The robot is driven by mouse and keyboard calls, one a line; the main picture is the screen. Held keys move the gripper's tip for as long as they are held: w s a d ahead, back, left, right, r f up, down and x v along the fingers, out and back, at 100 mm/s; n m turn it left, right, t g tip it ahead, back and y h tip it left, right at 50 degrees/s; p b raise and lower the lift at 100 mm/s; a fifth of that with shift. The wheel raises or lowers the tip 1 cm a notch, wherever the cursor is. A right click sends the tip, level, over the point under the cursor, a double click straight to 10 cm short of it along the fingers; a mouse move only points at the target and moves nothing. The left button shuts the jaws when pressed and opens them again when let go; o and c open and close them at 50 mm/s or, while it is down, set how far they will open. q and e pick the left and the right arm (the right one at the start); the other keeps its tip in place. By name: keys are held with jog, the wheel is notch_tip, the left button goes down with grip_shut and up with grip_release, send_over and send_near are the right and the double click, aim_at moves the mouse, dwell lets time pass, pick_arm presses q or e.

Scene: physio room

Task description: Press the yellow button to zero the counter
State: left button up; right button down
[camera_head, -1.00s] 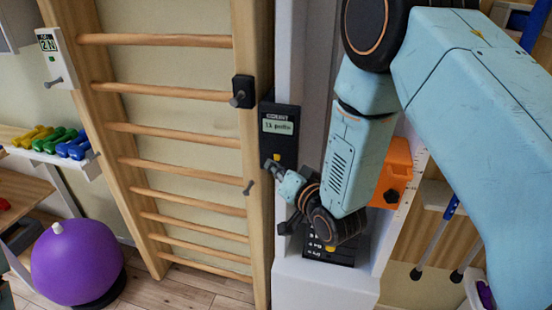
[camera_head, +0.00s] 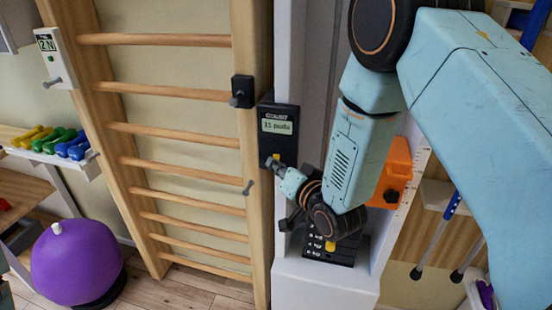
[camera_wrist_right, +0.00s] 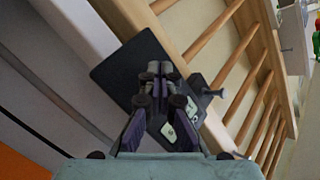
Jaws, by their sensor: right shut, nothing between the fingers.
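In the right wrist view the shut fingers (camera_wrist_right: 155,70) lie in front of the dark counter face (camera_wrist_right: 122,72), and the button is hidden.
Wooden wall bars (camera_head: 180,132) stand to the left, with a black clamp (camera_head: 242,91) above the counter. A black keyed box (camera_head: 330,251) with a yellow part sits below my right wrist. An orange holder (camera_head: 397,165) is behind the arm. A purple ball (camera_head: 77,262) lies lower left.

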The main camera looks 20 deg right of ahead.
jog(key=shift+w+d, duration=0.25)
jog(key=shift+w, duration=0.1)
dwell(0.7)
jog(key=shift+s, duration=0.1)
jog(key=shift+s+a, duration=0.55)
jog(key=shift+s, duration=0.1)
jog(key=shift+s+a+p, duration=0.3)
jog(key=shift+s+a, duration=0.4)
jog(key=shift+s, duration=0.35)
jog(key=shift+s+a+p, duration=0.25)
jog(key=shift+s+a, duration=0.45)
jog(key=shift+s, duration=0.35)
